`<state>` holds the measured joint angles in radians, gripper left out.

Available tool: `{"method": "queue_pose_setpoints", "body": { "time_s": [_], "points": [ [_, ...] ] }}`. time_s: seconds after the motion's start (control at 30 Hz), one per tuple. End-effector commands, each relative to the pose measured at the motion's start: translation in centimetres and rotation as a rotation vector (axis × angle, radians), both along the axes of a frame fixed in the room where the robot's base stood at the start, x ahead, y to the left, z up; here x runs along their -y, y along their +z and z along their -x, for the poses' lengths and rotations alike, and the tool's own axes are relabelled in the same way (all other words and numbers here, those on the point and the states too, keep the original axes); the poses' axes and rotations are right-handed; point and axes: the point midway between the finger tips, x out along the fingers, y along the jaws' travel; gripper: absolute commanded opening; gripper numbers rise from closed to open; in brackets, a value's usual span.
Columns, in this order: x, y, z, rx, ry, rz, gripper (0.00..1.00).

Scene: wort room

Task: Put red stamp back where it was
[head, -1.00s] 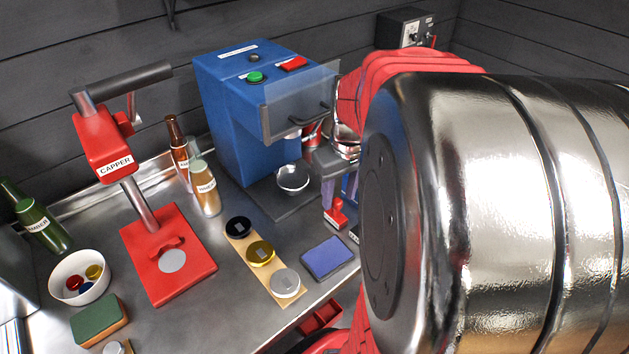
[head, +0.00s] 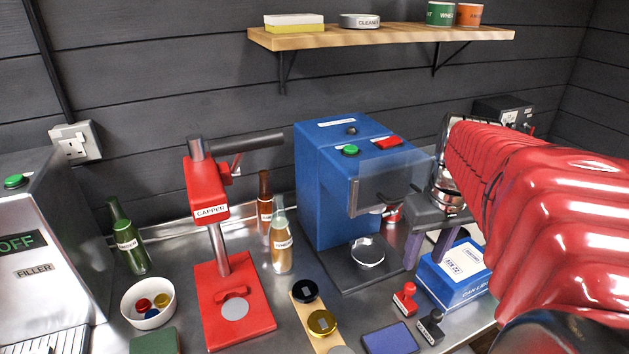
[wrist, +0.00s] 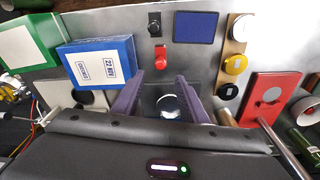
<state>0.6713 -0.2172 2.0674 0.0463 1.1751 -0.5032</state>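The red stamp (head: 405,300) stands upright on the steel counter, between the blue machine and the black stamp (head: 431,327). In the wrist view the red stamp (wrist: 161,57) lies just beyond my fingertips, with the black stamp (wrist: 154,25) farther out. My gripper (head: 428,258) has two purple fingers spread apart with nothing held between them. It is above the counter, in front of the blue machine's right side. The wrist view also shows the open gripper (wrist: 160,88). The dark blue ink pad (head: 390,340) lies left of the black stamp.
A blue-and-white box (head: 455,278) stands right of the red stamp. The blue machine (head: 340,190) holds a round clear dish at its base. A wooden strip (head: 303,316) with round caps, the red capper (head: 237,305), bottles and a white bowl (head: 148,300) are farther left.

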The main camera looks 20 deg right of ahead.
Motion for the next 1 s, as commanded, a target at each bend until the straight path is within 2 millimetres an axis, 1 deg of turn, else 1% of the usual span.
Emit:
{"method": "queue_pose_setpoints", "body": {
  "time_s": [0.23, 0.37, 0.47, 0.67, 0.8, 1.0],
  "points": [
    [-0.1, 0.0, 0.0, 0.001, 0.002, 0.0, 0.39],
    [-1.3, 0.2, -0.3, 0.015, 0.012, 0.01, 0.39],
    [-3.2, 0.3, -0.6, 0.037, 0.028, 0.024, 0.39],
    [-8.9, 0.5, -0.8, 0.113, 0.072, 0.053, 0.39],
    [-12.8, 0.4, -0.4, 0.174, 0.101, 0.061, 0.39],
    [-17.9, -0.1, 0.7, 0.267, 0.144, 0.053, 0.39]
  ]
}}
